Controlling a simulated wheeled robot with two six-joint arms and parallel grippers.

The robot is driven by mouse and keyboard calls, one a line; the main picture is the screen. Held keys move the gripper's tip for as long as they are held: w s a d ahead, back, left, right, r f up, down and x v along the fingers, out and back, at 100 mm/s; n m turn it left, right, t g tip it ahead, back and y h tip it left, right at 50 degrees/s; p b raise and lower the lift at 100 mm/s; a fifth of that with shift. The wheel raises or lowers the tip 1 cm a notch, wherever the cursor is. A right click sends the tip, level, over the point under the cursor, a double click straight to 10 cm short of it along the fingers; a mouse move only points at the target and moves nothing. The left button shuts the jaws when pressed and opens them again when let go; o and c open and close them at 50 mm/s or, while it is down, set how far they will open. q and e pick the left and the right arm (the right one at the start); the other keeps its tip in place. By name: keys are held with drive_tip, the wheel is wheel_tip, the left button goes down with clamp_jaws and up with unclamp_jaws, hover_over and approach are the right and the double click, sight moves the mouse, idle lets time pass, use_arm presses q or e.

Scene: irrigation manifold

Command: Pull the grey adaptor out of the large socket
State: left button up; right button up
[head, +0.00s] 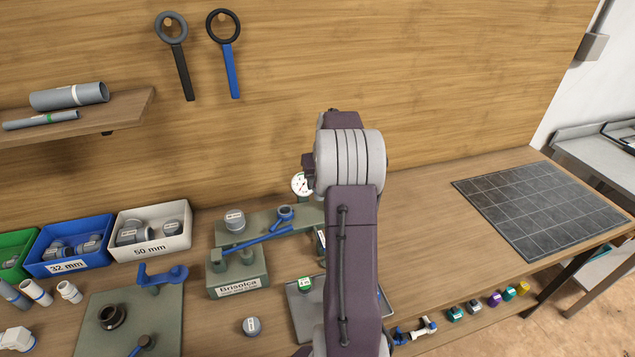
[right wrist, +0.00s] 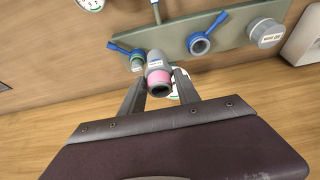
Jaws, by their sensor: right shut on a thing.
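The grey adaptor (right wrist: 155,65), with a white label and a pink band, is between the fingers of my right gripper (right wrist: 158,88) in the right wrist view. The gripper is shut on it around the pink band. Its open end faces the camera. Its far end lies over or close to a blue-levered fitting (right wrist: 137,61) on the green panel; I cannot tell whether it sits in a socket. In the head view my right arm hides the gripper and adaptor. My left gripper is not in view.
The green panel (head: 262,222) also carries a blue valve (head: 285,212), a grey cap (head: 234,220) and a gauge (head: 301,185). A grey tray (head: 300,318) lies in front. Bins, including a white one (head: 180,252), stand left.

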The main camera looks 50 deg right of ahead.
clamp_jaws()
wheel_tip(320, 180, up, 4)
drive_tip(key=p, duration=0.4)
drive_tip(key=shift+r, duration=0.1)
